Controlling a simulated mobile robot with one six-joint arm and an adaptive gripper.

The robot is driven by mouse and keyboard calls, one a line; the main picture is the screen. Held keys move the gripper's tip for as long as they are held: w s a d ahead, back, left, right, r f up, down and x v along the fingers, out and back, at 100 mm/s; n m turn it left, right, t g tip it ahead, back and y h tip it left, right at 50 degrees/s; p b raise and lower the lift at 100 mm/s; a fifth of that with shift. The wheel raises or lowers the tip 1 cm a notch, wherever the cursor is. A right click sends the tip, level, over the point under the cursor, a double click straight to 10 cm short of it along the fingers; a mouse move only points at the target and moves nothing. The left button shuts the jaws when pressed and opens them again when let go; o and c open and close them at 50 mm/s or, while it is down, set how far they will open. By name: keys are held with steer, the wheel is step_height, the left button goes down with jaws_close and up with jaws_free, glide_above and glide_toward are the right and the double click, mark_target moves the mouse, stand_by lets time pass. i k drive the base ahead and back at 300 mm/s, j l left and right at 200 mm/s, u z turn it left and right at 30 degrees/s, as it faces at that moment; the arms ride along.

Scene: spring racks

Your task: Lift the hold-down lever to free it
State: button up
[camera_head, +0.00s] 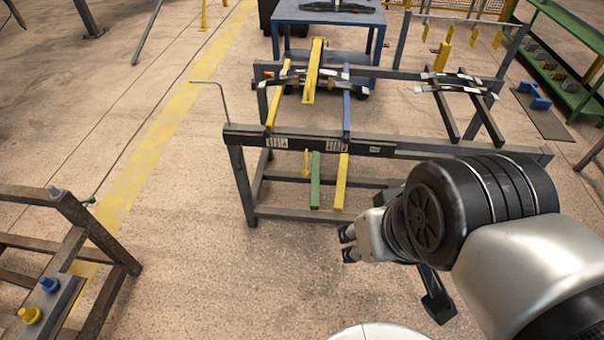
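A dark metal rack (400,149) stands ahead of me, with leaf springs (330,76) lying across it. A wide yellow bar (313,72) lies over the springs at the rack's left part, tilted with its near end lower. A thinner yellow bar (278,98) and a blue bar (346,112) run beside it. No label marks the hold-down lever; the wide yellow bar looks most like it, but I cannot be sure. My gripper (348,244) is in front of the rack, low and to the right. Its two dark fingertips are apart, with nothing between them, and touch nothing visible.
Green (315,181) and yellow (341,182) bars hang below the rack's front beam. A bent grey rod (216,90) rises at its left corner. A rusty frame (110,240) stands at lower left. A blue table (290,14) is behind. Floor between the frames is clear.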

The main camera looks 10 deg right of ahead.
mark_target(304, 172)
steer(key=i+j+z, duration=0.5)
steer(key=i+j, duration=0.2)
steer(key=j, duration=0.25)
